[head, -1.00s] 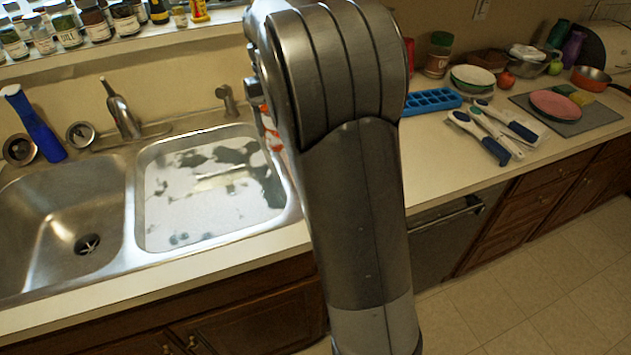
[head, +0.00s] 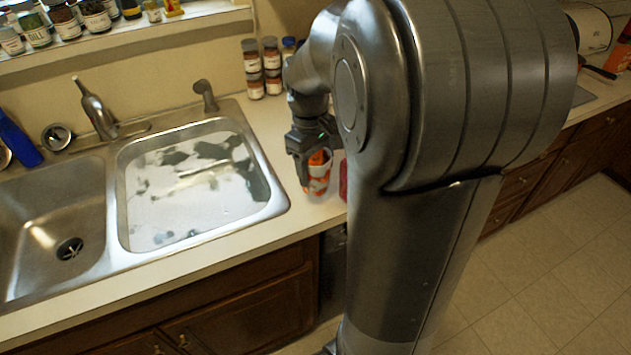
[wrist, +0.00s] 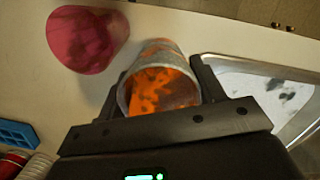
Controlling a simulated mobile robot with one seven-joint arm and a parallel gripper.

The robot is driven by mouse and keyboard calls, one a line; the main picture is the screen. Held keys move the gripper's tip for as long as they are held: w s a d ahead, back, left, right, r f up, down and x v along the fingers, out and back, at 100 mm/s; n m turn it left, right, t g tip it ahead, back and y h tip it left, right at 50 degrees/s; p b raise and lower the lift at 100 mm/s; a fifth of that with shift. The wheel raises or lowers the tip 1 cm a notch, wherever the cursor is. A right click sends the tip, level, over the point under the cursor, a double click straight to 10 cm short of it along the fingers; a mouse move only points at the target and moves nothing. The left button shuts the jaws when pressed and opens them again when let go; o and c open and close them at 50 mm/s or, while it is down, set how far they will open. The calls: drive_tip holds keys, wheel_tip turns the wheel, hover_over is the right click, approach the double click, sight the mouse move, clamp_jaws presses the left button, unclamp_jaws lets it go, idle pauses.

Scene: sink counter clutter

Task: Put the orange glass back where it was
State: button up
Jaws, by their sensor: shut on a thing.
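The orange glass (head: 318,172) is a clear tumbler with an orange pattern. It is at the counter strip just right of the sink. My gripper (head: 312,158) points down and is shut on it. In the wrist view the glass (wrist: 160,85) sits between the two fingers of my gripper (wrist: 158,88), its open rim toward the camera. Whether its base touches the counter I cannot tell.
A red glass (wrist: 88,40) stands close beside the orange one; my arm mostly hides it in the head view. The sink basin (head: 200,185) is to the left. Spice jars (head: 262,68) stand behind. A blue ice tray (wrist: 18,134) shows in the wrist view.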

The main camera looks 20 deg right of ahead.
drive_tip(key=shift+f, duration=2.2)
drive_tip(key=shift+f, duration=0.15)
drive_tip(key=o, duration=1.2)
wheel_tip(320, 180, up, 12)
drive_tip(key=w, duration=0.1)
wheel_tip(320, 180, up, 3)
drive_tip(key=m+t, duration=0.2)
drive_tip(key=t, duration=0.1)
hover_over(315, 180)
drive_tip(key=s+a, duration=0.3)
drive_tip(key=s+a+t, duration=0.1)
drive_tip(key=s, duration=0.1)
drive_tip(key=s+a+f+m+t, duration=0.1)
drive_tip(key=s+a, duration=0.1)
drive_tip(key=s, duration=0.1)
drive_tip(key=s+a+m+t, duration=0.1)
drive_tip(key=s+t, duration=0.1)
drive_tip(key=s, duration=0.1)
drive_tip(key=shift+s+a+f, duration=0.1)
drive_tip(key=shift+a+f, duration=0.15)
drive_tip(key=shift+a, duration=0.1)
